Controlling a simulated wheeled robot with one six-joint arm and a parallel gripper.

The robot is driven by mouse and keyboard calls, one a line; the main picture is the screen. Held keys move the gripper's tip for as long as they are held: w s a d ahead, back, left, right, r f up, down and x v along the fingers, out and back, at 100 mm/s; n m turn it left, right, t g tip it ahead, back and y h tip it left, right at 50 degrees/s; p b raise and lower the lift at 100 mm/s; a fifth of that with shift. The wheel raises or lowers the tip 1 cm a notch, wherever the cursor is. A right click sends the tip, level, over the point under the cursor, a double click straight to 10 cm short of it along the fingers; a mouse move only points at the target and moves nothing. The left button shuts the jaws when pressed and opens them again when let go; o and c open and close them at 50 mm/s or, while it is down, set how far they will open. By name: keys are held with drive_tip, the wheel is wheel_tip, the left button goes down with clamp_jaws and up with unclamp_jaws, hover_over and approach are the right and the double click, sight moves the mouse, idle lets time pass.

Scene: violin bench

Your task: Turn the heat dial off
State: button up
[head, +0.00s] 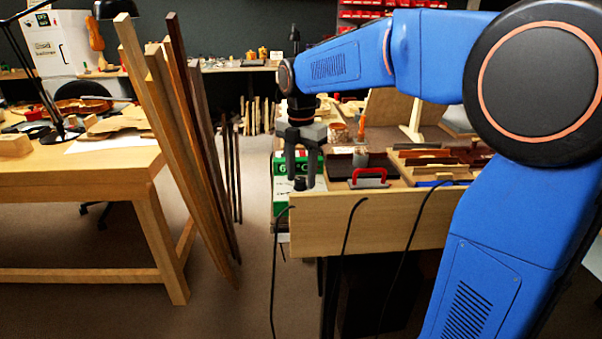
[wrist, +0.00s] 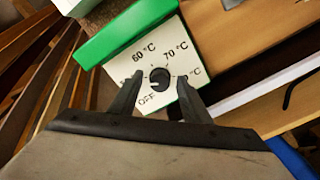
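The heat dial (wrist: 160,77) is a round black knob on a white panel (wrist: 176,62) printed with OFF, 60 °C, 70 °C and partly covered marks. A small pale mark shows at its lower left, but I cannot tell surely where it points. The panel belongs to a green box (wrist: 125,32), which also shows in the head view (head: 281,172). My gripper (wrist: 159,82) is open, with one finger on each side of the dial and visible gaps between. In the head view my gripper (head: 301,180) points down over the box. Height above the panel is unclear.
A wooden board (head: 370,224) with hanging black cables fronts the bench. A red-handled item (head: 369,178) and wooden trays lie right of the box. Leaning wood strips (head: 180,130) stand to the left, near another workbench (head: 80,185).

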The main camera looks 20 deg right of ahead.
sight(301, 179)
drive_tip(key=shift+r, duration=0.1)
wheel_tip(301, 179, up, 17)
idle(0.6)
drive_tip(key=shift+r, duration=0.1)
